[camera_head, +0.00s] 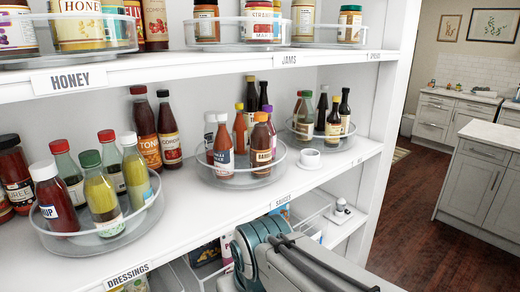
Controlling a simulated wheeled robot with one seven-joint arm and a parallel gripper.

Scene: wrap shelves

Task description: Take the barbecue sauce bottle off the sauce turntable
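The sauce turntable (240,181) is a clear, low-walled round tray on the middle shelf, above a label that seems to read SAUCES. The bottle that looks like the barbecue sauce (262,138) stands upright at its front right. It is brown with an orange cap and a pale label whose lettering is only partly legible. A red-brown bottle with a white label (223,146) stands to its left, and other bottles crowd behind it. My arm shows low in the picture, below the shelf edge; my gripper's fingers are not in view.
The upper shelf (215,65) runs above. Bare shelf lies in front of the sauce turntable.

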